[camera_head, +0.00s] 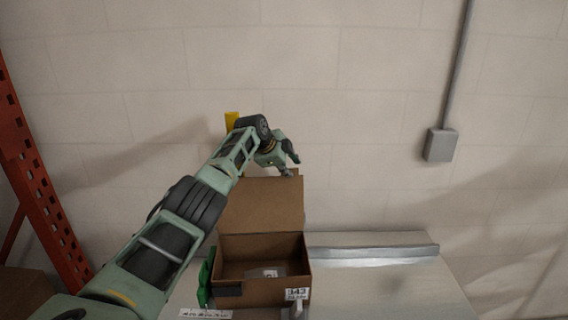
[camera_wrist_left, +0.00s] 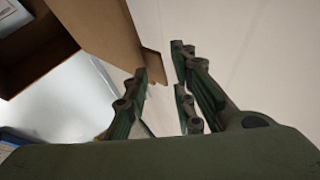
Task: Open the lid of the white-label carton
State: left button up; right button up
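The brown carton (camera_head: 262,292) stands open on the counter in the head view, with a white label (camera_head: 297,294) on its front right. Its lid (camera_head: 262,204) is raised and leans up at the back. A small white marked piece shows inside. My left gripper (camera_head: 291,166) is at the lid's top right edge. My right gripper is out of view.
The pale counter (camera_head: 405,285) has free room right of the carton, with a metal rail (camera_head: 372,254) along its back. A green object (camera_head: 205,280) stands at the carton's left. A red rack post (camera_head: 40,190) is at far left; a block wall closes the back.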

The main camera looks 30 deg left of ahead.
pick_arm(q)
jog(key=v, duration=1.2)
